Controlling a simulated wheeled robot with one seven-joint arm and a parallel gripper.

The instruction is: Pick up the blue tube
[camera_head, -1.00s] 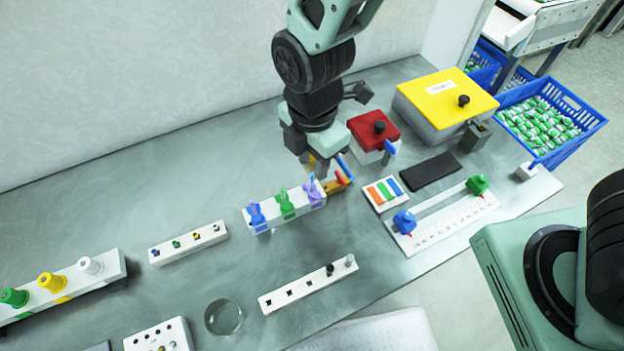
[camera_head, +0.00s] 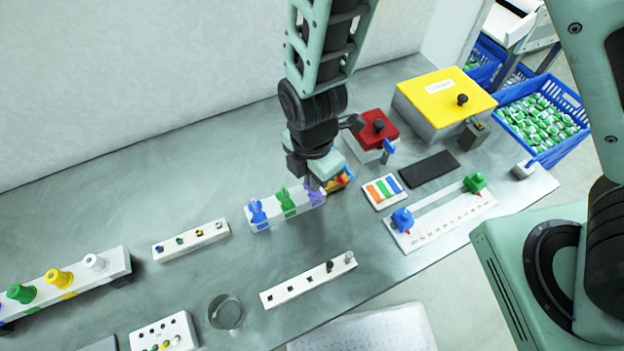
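My gripper (camera_head: 320,178) points down at the right end of the white rack, beside the purple piece (camera_head: 315,193). Its fingers are small and partly hidden, so I cannot tell whether they are open or shut. Just right of it is a small cluster of red, orange and blue parts (camera_head: 343,178). A thin blue edge there may be the blue tube, but my gripper and wrist cover much of it. A separate blue piece (camera_head: 257,212) stands upright at the left end of the white rack (camera_head: 272,219), with a green piece (camera_head: 287,202) beside it.
A red-lidded box (camera_head: 372,130) and a yellow-lidded box (camera_head: 445,97) stand behind to the right. A card with coloured strips (camera_head: 384,191), a dark pad (camera_head: 429,169) and a scale with blue and green sliders (camera_head: 441,218) lie right. A glass (camera_head: 225,312) stands front left.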

